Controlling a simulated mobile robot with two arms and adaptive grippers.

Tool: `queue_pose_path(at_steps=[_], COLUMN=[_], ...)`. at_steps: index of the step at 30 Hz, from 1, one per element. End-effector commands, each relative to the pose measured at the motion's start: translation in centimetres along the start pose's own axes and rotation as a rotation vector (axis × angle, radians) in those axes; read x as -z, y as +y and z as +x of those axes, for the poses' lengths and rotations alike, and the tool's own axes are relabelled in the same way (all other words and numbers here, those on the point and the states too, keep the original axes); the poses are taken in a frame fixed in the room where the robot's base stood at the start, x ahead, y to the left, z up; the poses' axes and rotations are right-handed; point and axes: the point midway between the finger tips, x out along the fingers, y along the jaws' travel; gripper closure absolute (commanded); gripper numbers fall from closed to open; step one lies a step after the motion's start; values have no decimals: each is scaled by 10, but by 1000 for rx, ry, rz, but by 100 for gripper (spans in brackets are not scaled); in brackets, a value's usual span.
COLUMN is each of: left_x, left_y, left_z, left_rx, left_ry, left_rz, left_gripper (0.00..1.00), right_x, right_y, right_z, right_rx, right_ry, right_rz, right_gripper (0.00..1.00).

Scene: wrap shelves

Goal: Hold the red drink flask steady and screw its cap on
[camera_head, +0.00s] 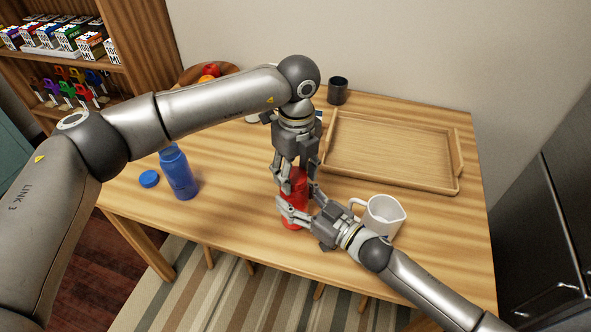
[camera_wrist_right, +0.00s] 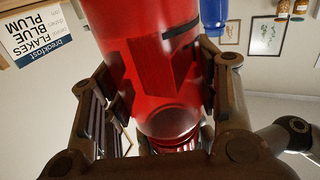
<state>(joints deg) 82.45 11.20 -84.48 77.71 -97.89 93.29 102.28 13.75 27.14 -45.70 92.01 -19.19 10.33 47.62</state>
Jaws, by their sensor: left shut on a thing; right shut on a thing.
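The red drink flask (camera_head: 293,218) stands upright near the front middle of the wooden table. My right gripper (camera_head: 296,203) comes in from the right and is shut around the flask's body. In the right wrist view, which is upside down, the flask body (camera_wrist_right: 150,60) fills the middle between my right fingers (camera_wrist_right: 163,92). My left gripper (camera_head: 297,183) points down from above and is shut around the red top of the flask. The cap is mostly hidden by the left fingers, and I cannot tell how far it sits on the neck.
A blue bottle (camera_head: 178,174) and a blue cap (camera_head: 149,178) are at the left. A white mug (camera_head: 383,217) stands close to my right gripper. An empty wooden tray (camera_head: 392,180) lies at the back right, with a dark cup (camera_head: 338,92) behind the arm.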

Motion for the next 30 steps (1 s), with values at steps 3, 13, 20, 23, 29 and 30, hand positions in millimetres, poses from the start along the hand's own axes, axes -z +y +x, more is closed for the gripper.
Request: queue_pose_path(at_steps=[3, 13, 20, 23, 29, 30], left_x=[0, -1, -2, -3, -4, -4], left_y=[0, 2, 3, 4, 4, 4], left_z=[-1, -1, 0, 0, 0, 0], left_rx=[1, 2, 2, 1, 1, 1], left_ry=[-2, -12, -18, -20, -26, -27], left_rz=[112, 654, 1033, 1198, 1524, 1589], left_gripper=[60, 60, 60, 60, 60, 60], right_x=[0, 0, 0, 0, 0, 0], right_y=[0, 0, 0, 0, 0, 0], right_z=[0, 0, 0, 0, 0, 0], right_rx=[0, 0, 0, 0, -1, -1], right_ry=[0, 0, 0, 0, 0, 0], right_rz=[0, 0, 1, 1, 1, 1], right_gripper=[100, 100, 100, 100, 100, 100])
